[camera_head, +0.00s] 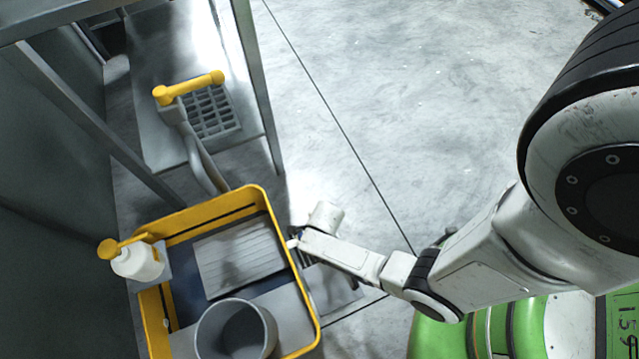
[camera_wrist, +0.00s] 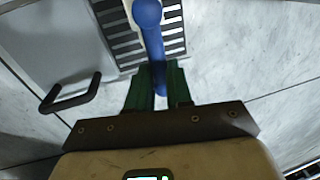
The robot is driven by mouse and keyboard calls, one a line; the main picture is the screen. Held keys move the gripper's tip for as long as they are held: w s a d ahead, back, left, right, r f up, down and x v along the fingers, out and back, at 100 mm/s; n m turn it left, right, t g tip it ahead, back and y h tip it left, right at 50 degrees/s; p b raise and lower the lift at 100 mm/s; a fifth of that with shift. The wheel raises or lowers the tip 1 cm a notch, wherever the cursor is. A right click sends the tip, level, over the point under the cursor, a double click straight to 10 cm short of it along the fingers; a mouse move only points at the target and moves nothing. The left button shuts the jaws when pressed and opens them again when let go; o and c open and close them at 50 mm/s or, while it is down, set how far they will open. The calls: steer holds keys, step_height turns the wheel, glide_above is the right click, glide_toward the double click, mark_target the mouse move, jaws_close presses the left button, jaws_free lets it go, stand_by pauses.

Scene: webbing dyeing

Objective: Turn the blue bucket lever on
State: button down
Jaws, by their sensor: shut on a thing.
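The blue lever (camera_wrist: 149,18) runs down the middle of the wrist view, with a rounded end at the top and its lower part between my green fingers. My gripper (camera_wrist: 159,78) is shut on this lower part. In the head view my gripper (camera_head: 294,241) is at the right rim of the yellow tub, and the lever is hidden there by my wrist. No blue bucket can be made out in either view.
A yellow-rimmed tub (camera_head: 303,290) holds a grey bucket (camera_head: 265,325). A white container with a yellow handle (camera_head: 138,262) stands at its left. A black handle (camera_wrist: 75,98) is left of my gripper.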

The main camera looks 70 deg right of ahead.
steer(key=shift+s, duration=0.1)
steer(key=c, duration=1)
jaws_free()
steer(key=shift+c, duration=0.2)
step_height(320, 180, up, 10)
steer(key=s+a+p, duration=0.1)
steer(key=p, duration=0.4)
steer(key=shift+s+a+r+p, duration=0.2)
steer(key=shift+a+r+p, duration=0.1)
steer(key=shift+p, duration=0.1)
